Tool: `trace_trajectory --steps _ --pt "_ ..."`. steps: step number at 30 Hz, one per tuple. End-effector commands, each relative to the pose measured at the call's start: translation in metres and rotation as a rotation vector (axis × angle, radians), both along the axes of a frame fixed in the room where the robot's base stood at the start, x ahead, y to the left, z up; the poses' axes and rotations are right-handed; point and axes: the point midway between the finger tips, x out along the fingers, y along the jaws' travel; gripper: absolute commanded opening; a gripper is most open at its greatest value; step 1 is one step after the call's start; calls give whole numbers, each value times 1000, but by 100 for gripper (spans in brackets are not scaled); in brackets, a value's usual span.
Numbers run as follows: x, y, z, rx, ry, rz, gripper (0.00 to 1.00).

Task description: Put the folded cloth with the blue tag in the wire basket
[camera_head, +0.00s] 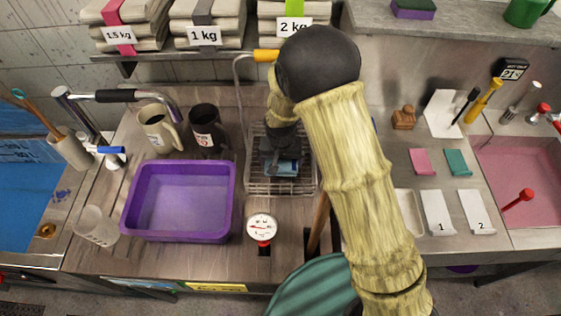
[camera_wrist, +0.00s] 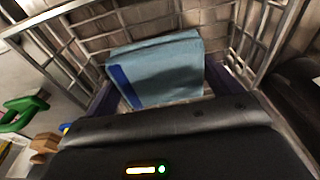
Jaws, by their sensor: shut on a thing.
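The folded cloth (camera_wrist: 160,68) is light blue with a dark blue tag (camera_wrist: 121,88) along its left edge in the wrist view. It also shows, small and partly covered, in the head view (camera_head: 287,169). My gripper (camera_wrist: 160,88) is shut on it, with a dark finger at each side. The wire basket (camera_head: 253,187) stands on the counter right of the purple tub, below my gripper in the head view. In the wrist view its wire wall (camera_wrist: 52,38) rises around the cloth. I cannot tell whether the cloth touches the basket floor.
A purple tub (camera_head: 128,211) and two mugs (camera_head: 157,131) (camera_head: 207,132) stand left of the basket. A dial gauge (camera_head: 262,228) is in front. A shelf (camera_head: 133,69) with weight-labelled bundles hangs behind. Pink (camera_head: 423,162) and teal (camera_head: 459,163) pads lie to the right.

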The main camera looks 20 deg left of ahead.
Motion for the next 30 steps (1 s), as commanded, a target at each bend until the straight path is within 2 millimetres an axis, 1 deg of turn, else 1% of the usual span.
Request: trace_trajectory --steps 3,5,10,16,17,18,25,30 --pt "0 -1 -15 -1 2 -1 61" --pt "1 -2 -19 0 1 -5 61" --pt "4 -6 -20 1 -1 -14 61" --pt "3 -3 -24 2 -1 -9 61" --pt "2 -3 -24 1 0 -7 93" --pt "1 -2 -23 1 0 -5 100" --pt "0 1 -22 1 0 1 100" --pt "-1 1 -15 1 -2 1 100"
